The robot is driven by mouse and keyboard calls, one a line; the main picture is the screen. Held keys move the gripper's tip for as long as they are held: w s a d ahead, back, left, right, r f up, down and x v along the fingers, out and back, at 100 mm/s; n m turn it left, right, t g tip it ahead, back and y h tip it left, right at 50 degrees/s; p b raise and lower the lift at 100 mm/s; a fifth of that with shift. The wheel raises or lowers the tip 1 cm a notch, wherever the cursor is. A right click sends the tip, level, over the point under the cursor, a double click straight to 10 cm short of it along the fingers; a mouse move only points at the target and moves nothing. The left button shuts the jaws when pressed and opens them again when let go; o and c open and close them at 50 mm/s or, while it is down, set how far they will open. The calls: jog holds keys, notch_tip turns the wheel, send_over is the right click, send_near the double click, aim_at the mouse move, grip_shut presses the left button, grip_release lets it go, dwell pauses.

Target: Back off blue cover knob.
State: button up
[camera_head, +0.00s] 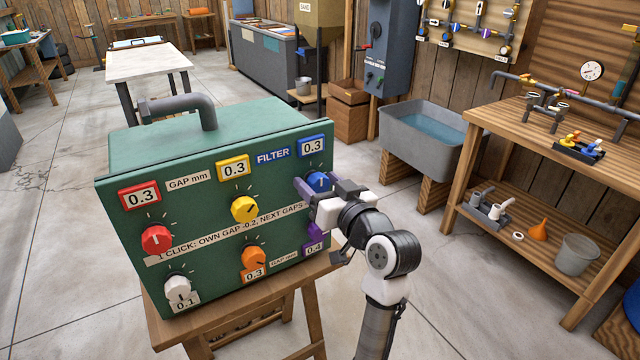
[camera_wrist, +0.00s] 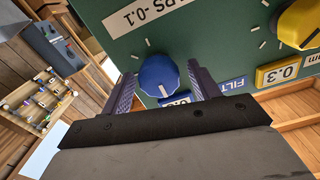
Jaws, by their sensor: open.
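The blue knob (camera_head: 318,181) sits at the upper right of the green filter box (camera_head: 130,258), below a blue-framed label reading 0.3 (camera_head: 312,146). In the wrist view the blue knob (camera_wrist: 159,76) lies between the two purple-grey fingers of my gripper (camera_wrist: 160,85). In the head view my gripper (camera_head: 312,190) reaches the panel from the right and partly hides the purple knob below.
The box also bears a red knob (camera_head: 156,239), a yellow knob (camera_head: 244,209), an orange knob (camera_head: 254,258) and a white knob (camera_head: 177,287). It stands on a wooden stand (camera_head: 160,325). A grey basin (camera_head: 425,125) and a workbench (camera_head: 560,135) stand at the right.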

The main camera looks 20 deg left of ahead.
jog(key=b+v, duration=0.3)
jog(key=v, duration=1)
jog(key=shift+s+d, duration=0.2)
